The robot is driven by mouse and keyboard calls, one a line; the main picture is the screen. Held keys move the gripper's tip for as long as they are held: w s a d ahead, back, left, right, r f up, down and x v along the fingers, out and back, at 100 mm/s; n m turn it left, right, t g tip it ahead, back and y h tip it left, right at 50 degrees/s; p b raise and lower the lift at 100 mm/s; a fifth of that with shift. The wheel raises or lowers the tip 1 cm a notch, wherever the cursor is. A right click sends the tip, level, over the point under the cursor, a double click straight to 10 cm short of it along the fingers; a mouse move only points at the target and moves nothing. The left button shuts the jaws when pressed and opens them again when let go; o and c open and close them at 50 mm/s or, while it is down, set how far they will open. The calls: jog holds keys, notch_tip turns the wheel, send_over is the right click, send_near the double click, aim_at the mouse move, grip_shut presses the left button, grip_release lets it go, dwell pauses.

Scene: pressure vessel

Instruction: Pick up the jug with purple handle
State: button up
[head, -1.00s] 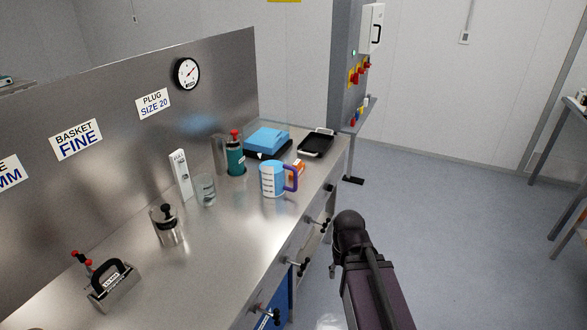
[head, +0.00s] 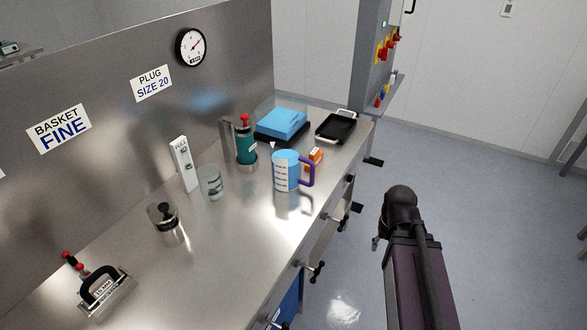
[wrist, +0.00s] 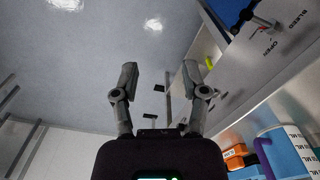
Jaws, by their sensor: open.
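The jug (head: 286,171) is light blue with white measuring marks and a purple handle on its right side. It stands upright on the steel bench near its front edge. In the wrist view the jug (wrist: 284,152) shows at the lower right, with its purple handle to the left, partly cut off by the frame. My gripper (wrist: 157,85) is open and empty, its two fingers spread apart, and clear of the jug. In the head view my arm is to the right of the bench, over the floor; the fingers are mostly hidden there.
An orange box (head: 315,157) sits close behind the handle. A teal bottle with a red top (head: 246,145), a glass beaker (head: 212,184), a blue item on a black scale (head: 281,124) and a black tray (head: 336,127) stand nearby. Valve handles (head: 316,271) stick out from the bench front.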

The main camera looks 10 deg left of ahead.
jog(key=shift+o, duration=0.8)
jog(key=n+t+p, duration=0.2)
jog(key=t+p, duration=0.3)
jog(key=p, duration=0.8)
send_near(313, 171)
jog(key=r, duration=0.2)
jog(key=shift+s+d+y, duration=0.2)
jog(key=shift+d+y, duration=0.15)
jog(key=shift+y, duration=0.05)
jog(key=shift+f, duration=0.2)
jog(key=b+x, duration=0.7)
jog(key=shift+f, duration=0.3)
jog(key=shift+w+f+b, duration=0.2)
jog(key=shift+f+b, duration=0.1)
jog(key=shift+f, duration=0.05)
